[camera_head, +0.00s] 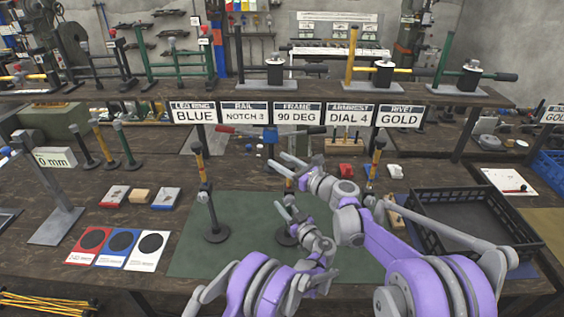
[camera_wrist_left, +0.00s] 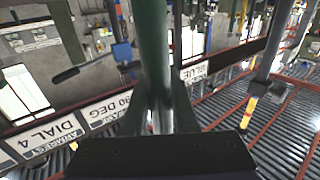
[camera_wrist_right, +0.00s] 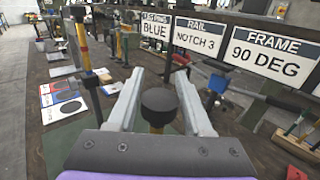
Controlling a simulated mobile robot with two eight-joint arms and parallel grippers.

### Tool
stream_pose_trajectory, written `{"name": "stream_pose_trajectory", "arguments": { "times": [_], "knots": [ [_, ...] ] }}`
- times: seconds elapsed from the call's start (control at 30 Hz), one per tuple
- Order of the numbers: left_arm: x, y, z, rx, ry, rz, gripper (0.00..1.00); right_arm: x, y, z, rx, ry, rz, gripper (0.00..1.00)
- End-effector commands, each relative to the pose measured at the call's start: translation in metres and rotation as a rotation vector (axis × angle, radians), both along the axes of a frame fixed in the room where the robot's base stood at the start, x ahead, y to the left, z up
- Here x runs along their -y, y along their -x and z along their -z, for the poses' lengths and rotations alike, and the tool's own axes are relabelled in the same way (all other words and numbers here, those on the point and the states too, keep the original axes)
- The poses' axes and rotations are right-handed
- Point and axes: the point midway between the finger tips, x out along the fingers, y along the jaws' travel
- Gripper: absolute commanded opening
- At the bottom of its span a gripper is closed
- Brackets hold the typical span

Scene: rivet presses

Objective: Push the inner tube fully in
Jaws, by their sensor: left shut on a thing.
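The middle upright post stands on a round dark base (camera_head: 287,236) on the green mat. My left gripper (camera_head: 283,212) is shut on its dark outer tube, which fills the gap between the fingers in the left wrist view (camera_wrist_left: 152,50). A yellow inner tube (camera_head: 289,184) with a dark cap (camera_wrist_right: 159,100) rises from the post, partly hidden by my right gripper. My right gripper (camera_wrist_right: 158,75) is open, with its fingers on either side of the cap. I cannot tell whether they touch it. How far the inner tube sits in is hidden.
Similar posts stand left (camera_head: 204,195) and right (camera_head: 374,160) on the green mat (camera_head: 190,255). A black crate (camera_head: 440,238) is at the right. Red, blue and white cards (camera_head: 120,248) lie at the left. A shelf with labels such as BLUE (camera_head: 194,112) runs behind.

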Motion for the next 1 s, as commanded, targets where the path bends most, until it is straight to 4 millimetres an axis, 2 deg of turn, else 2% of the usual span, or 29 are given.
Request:
{"name": "stream_pose_trajectory", "arguments": {
  "times": [0.03,0.2,0.27,1.0],
  "knots": [
    [-0.0002,-0.0001,-0.0005,0.001,-0.001,0.0,0.0,0.0001,0.0,-0.0002,0.0,0.0,0.0,0.4],
    [-0.0002,-0.0002,-0.0005,0.001,-0.001,0.0,0.0,0.0002,0.0001,-0.0002,0.0,0.0,0.0,0.09],
    [-0.0002,-0.0002,-0.0005,0.001,-0.001,0.0,0.0,0.0002,0.0001,-0.0002,0.0,0.0,0.0,0.0],
    [-0.0005,-0.0002,-0.0004,0.001,-0.001,-0.001,0.0,0.0004,0.0,-0.0003,0.0,0.0,0.0,0.0]
  ]
}}
